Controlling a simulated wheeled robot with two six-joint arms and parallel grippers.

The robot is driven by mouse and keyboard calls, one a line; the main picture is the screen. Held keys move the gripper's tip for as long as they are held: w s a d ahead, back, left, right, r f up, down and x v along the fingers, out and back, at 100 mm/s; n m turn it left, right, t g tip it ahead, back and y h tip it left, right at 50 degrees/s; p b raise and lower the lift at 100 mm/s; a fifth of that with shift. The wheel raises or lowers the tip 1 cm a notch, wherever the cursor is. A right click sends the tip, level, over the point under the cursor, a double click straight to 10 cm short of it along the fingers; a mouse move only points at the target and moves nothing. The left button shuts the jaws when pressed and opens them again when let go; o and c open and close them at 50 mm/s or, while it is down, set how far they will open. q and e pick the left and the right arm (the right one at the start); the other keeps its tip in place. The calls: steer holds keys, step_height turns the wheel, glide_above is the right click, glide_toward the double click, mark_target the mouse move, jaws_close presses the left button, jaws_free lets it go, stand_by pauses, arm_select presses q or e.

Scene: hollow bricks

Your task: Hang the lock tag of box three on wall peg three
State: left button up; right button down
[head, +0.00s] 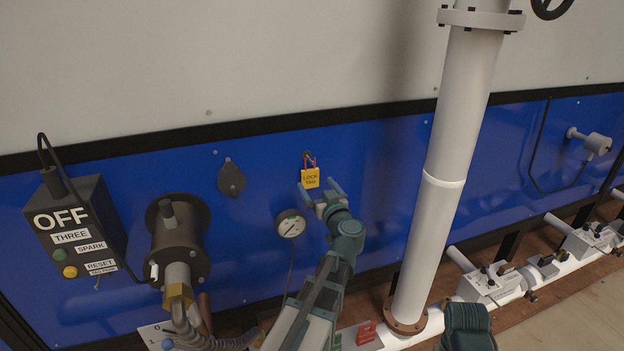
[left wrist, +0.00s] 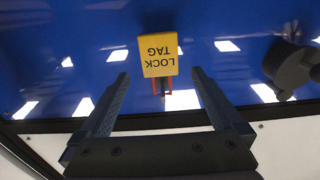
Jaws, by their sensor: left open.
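The yellow lock tag (head: 310,178) has a red shackle and black lettering. It hangs against the blue wall, with its shackle at a small dark peg (head: 307,155). My left gripper (head: 319,188) is open at the tag's lower right in the head view, its fingers pointing toward the wall. In the left wrist view the lock tag (left wrist: 158,55) appears upside down, between and just beyond the two open fingertips, with no finger on it. The box marked THREE (head: 72,228) is at the far left and reads OFF.
A round gauge (head: 291,224) sits on the wall left of my left arm. A dark flanged fitting (head: 178,238) stands out farther left. A thick white vertical pipe (head: 441,183) rises to the right. Valves and piping run along the lower right.

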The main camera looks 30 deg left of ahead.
arm_select(q)
steer(key=v, duration=0.7)
steer(key=shift+s+d, duration=0.1)
